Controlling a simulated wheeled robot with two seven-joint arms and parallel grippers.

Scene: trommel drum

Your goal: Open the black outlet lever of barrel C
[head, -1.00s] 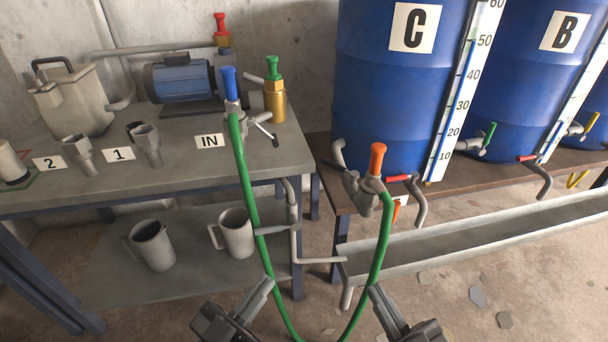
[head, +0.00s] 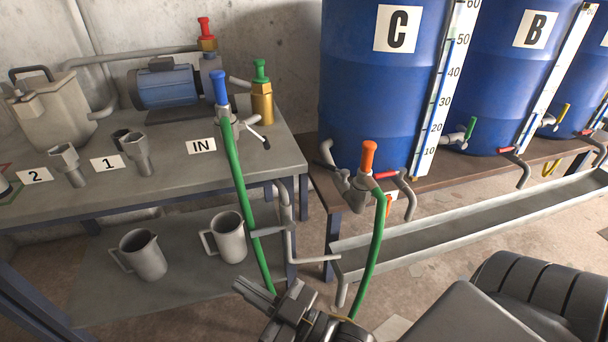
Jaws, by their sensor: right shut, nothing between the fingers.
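Barrel C (head: 352,90) is the large blue drum with the "C" label, right of centre. Its outlet fitting (head: 358,191) sits low at the front, with an orange-capped coupling (head: 368,157) and a green hose. My left gripper is out of view.
A trough (head: 470,222) runs in front of the barrel bench. The green hose (head: 233,165) hangs between the outlet and the IN fitting on the left table (head: 180,205). Barrel B (head: 490,90) stands to the right. A red-handled tap (head: 390,176) is near the outlet.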

